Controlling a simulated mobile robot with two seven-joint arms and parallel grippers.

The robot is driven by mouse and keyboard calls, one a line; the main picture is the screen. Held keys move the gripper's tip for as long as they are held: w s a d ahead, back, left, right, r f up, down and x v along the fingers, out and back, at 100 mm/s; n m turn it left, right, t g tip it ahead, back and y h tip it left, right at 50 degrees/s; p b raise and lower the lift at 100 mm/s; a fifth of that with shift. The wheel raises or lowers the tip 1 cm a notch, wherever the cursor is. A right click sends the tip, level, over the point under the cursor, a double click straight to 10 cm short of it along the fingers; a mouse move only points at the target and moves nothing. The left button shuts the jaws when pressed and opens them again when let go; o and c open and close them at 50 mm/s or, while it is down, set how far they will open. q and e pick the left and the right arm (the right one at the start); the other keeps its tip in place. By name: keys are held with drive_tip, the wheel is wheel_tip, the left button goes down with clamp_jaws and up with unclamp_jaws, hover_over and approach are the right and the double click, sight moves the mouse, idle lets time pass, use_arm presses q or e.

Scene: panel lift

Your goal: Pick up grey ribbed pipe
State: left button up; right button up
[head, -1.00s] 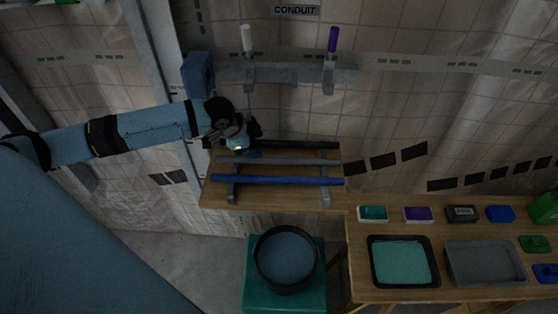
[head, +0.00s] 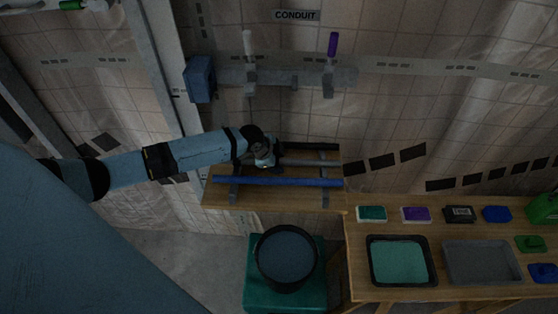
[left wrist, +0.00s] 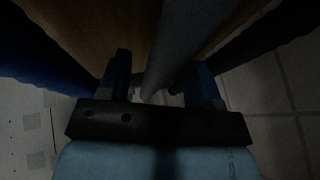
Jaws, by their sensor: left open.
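The grey ribbed pipe (head: 303,162) lies across the rack on the wooden bench, between a blue pipe (head: 300,181) in front and a black pipe (head: 310,146) behind. My left gripper (head: 266,167) is over its left half and hides part of it. In the left wrist view the grey pipe (left wrist: 188,40) runs between the two fingers of the open left gripper (left wrist: 162,75). I cannot tell whether either finger touches it. My right gripper is not in view.
The blue pipe (left wrist: 38,55) and the black pipe (left wrist: 265,40) flank the fingers closely. A wall rail (head: 300,76) is above the rack. A dark round tub (head: 287,286) on a teal stand is below. Trays (head: 482,280) stand on the right bench.

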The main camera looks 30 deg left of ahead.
use_arm(q)
drive_tip(key=shift+s, duration=0.1)
drive_tip(key=c, duration=1)
drive_tip(key=shift+c, duration=0.2)
